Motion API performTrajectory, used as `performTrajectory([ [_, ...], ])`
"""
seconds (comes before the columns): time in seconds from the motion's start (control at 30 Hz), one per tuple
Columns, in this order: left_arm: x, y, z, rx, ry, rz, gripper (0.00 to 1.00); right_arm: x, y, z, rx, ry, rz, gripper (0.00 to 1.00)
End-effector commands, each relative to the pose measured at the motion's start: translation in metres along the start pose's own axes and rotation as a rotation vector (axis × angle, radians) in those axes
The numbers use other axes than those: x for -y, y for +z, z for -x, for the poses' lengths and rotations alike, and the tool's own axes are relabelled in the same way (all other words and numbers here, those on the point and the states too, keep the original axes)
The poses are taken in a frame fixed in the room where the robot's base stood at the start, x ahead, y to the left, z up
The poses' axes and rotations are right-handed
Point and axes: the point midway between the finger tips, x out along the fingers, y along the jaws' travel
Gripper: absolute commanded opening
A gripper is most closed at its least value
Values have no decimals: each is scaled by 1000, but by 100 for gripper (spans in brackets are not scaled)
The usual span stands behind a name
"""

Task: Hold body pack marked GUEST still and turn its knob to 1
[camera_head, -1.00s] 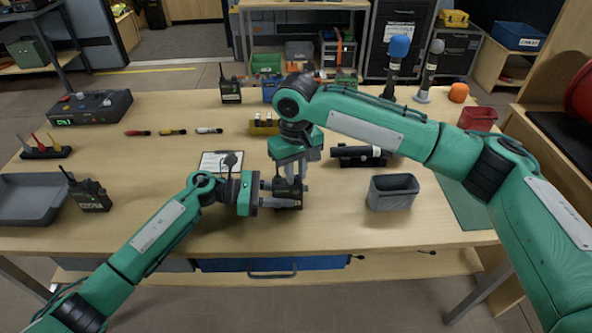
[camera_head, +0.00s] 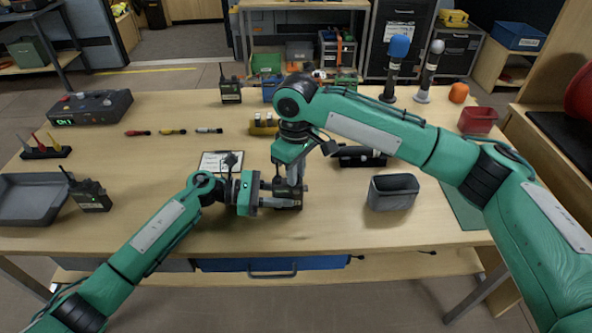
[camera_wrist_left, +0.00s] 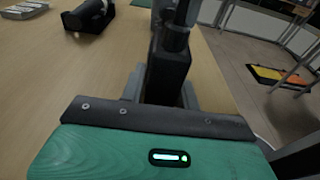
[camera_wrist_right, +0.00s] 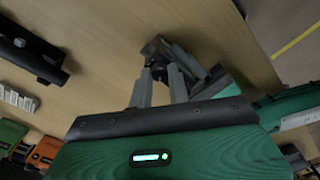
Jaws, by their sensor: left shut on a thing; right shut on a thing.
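A dark body pack (camera_head: 289,204) stands upright on the table in front of me, mostly hidden by my grippers. My left gripper (camera_head: 285,197) is shut on its body from the left. The left wrist view shows the dark pack (camera_wrist_left: 170,72) between the fingers. My right gripper (camera_head: 291,181) comes from above and is shut on the top of the pack, where the knob is. The right wrist view shows its fingers (camera_wrist_right: 159,78) closed together there. The knob's setting and the pack's label are hidden or too small to read.
Other dark packs stand at the left (camera_head: 91,195) and back (camera_head: 230,88). A printed card (camera_head: 214,160) lies behind my left wrist. A grey bin (camera_head: 392,194) and a black cylindrical device (camera_head: 360,156) are to the right. The front table strip is clear.

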Motion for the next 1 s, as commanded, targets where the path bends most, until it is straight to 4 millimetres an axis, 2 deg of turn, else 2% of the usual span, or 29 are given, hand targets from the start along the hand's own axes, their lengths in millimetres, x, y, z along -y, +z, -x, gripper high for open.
performTrajectory([
  [0.13,0,0,0,0,0,0,2,0,0,-1,1,-1,77,3],
  [0.43,0,0,0,0,0,0,2,0,0,-1,1,-1,96,3],
  [0.73,0,0,0,0,0,0,2,0,0,0,1,-1,312,3],
  [1.0,0,0,0,0,0,0,2,0,0,0,1,0,329,3],
])
